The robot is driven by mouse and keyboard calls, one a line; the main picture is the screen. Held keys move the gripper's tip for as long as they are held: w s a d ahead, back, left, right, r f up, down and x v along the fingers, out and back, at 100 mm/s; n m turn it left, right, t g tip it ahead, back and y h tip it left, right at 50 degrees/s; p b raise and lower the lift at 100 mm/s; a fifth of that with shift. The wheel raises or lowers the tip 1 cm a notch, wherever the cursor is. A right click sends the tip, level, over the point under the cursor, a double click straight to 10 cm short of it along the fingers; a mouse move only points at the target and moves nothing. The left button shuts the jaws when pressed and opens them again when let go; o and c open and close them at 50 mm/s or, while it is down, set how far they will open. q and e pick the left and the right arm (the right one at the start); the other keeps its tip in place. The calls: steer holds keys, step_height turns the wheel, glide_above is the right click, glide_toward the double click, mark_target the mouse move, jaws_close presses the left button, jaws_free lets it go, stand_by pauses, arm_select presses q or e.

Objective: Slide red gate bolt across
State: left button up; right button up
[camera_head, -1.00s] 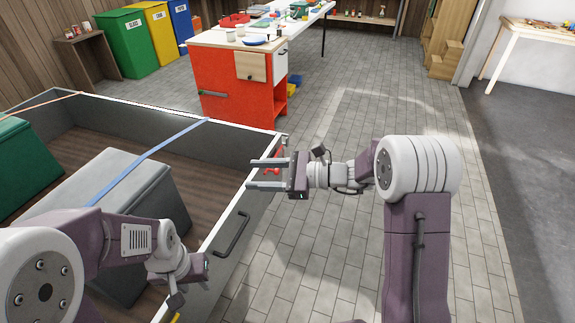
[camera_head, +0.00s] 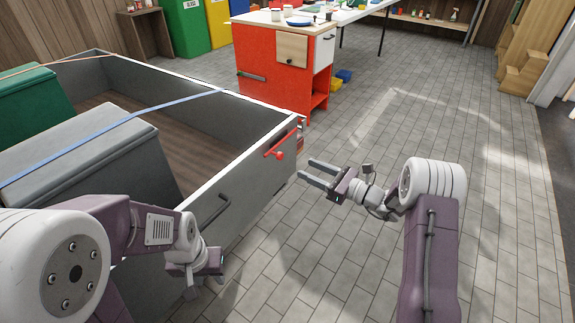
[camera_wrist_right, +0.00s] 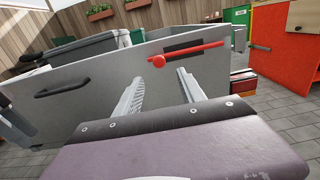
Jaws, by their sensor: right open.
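The red gate bolt (camera_head: 279,154) is a thin rod with a round knob on the outer side of the grey gate panel (camera_head: 250,180), near its far end.
A dark handle (camera_head: 211,212) sticks out of the panel near my left arm. Grey (camera_head: 95,165) and green (camera_head: 30,107) bins stand inside the grey-walled enclosure, with a blue strap (camera_head: 120,122) across. A red cabinet (camera_head: 268,88) stands beyond. The tiled floor to the right is clear.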

mark_target(282, 157)
steer(key=b+x, duration=0.3)
steer(key=x, duration=0.5)
steer(key=shift+a, duration=0.1)
steer(key=shift+w+a+r, duration=0.1)
steer(key=shift+w+a, duration=0.15)
steer(key=shift+a, duration=0.1)
jaws_close()
stand_by(0.9)
